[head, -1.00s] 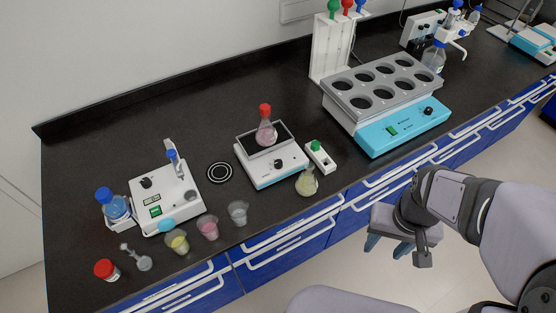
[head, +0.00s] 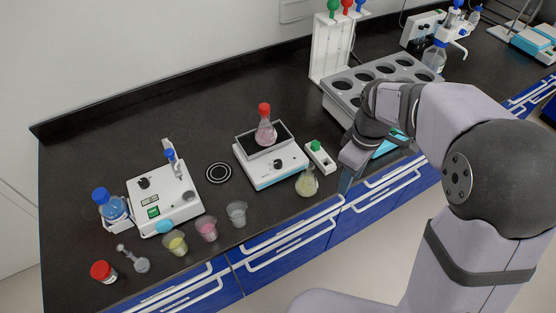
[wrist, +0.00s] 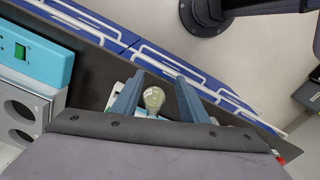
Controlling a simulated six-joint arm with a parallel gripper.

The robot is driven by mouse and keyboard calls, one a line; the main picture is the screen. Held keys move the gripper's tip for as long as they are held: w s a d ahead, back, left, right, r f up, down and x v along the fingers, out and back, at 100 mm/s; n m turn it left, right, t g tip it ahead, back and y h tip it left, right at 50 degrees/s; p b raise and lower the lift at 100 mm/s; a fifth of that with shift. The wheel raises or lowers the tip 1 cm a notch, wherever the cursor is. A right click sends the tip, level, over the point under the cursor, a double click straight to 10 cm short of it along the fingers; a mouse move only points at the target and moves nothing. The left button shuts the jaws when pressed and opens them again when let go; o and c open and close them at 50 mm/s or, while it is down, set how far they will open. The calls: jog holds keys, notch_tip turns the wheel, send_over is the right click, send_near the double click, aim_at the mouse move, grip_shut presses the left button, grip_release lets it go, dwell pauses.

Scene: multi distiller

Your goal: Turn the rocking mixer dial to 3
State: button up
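The device that looks like the rocking mixer (head: 262,178) stands mid-bench in the head view, white and teal with a dark tilted tray. Its dark dial (head: 278,164) is on the front panel; the setting is too small to read. A red-capped flask (head: 265,132) with pink liquid stands on the tray. My gripper (head: 346,182) is at the bench's front edge, right of the mixer and apart from it, partly hidden by my arm. In the wrist view my gripper (wrist: 160,80) is open and empty, its fingers spread. The dial cannot be made out there.
A flask of yellowish liquid (head: 307,183) stands at the mixer's front right corner; it also shows between my fingers in the wrist view (wrist: 154,98). A small white holder with a green top (head: 320,158) is close by. A multi-hole bath (head: 345,96) stands behind my gripper.

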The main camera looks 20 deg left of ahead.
jog(key=w+a+f+n, duration=0.1)
jog(key=w+a+n, duration=0.5)
jog(key=a+n, duration=0.4)
jog(key=n+b, duration=0.1)
jog(key=n, duration=0.5)
send_over(278, 163)
jog(key=shift+d+f, duration=0.1)
jog(key=shift+f, duration=0.65)
jog(key=shift+f+p, duration=1)
jog(key=shift+f, duration=2.65)
grip_shut()
